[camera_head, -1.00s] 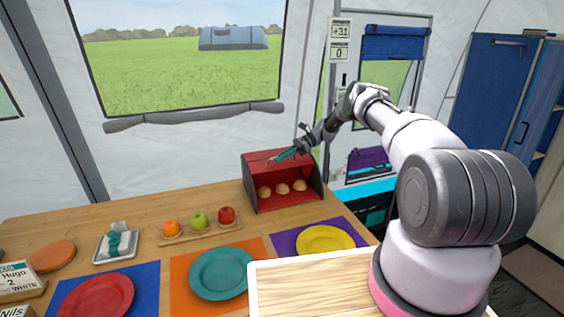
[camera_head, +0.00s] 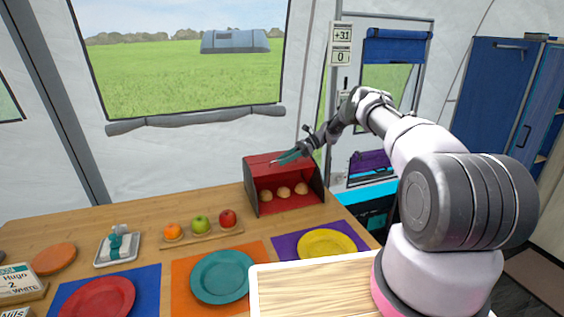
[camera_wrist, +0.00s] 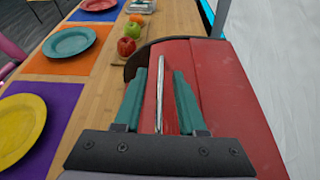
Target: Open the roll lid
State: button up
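The roll box (camera_head: 262,200) stands at the right back of the table, with dark sides and a red inside. Its front is open, and three bread rolls (camera_head: 284,192) show inside. The red lid (camera_head: 258,163) lies over its top; it also fills much of the wrist view (camera_wrist: 225,95). A thin metal handle (camera_wrist: 160,95) stands out from the lid. My gripper (camera_head: 281,158) is over the lid. In the wrist view its teal fingers are apart, one on each side of the handle; whether either touches it I cannot tell.
A board with an orange, a green apple and a red apple (camera_head: 227,217) lies left of the box. Red, teal (camera_head: 221,277) and yellow (camera_head: 326,243) plates lie on coloured mats in front. The tent wall and window are close behind the table.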

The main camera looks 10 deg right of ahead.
jog(key=v, duration=0.9)
jog(key=shift+w+d+r, duration=0.1)
jog(key=shift+d+r, duration=0.1)
jog(key=shift+d, duration=0.1)
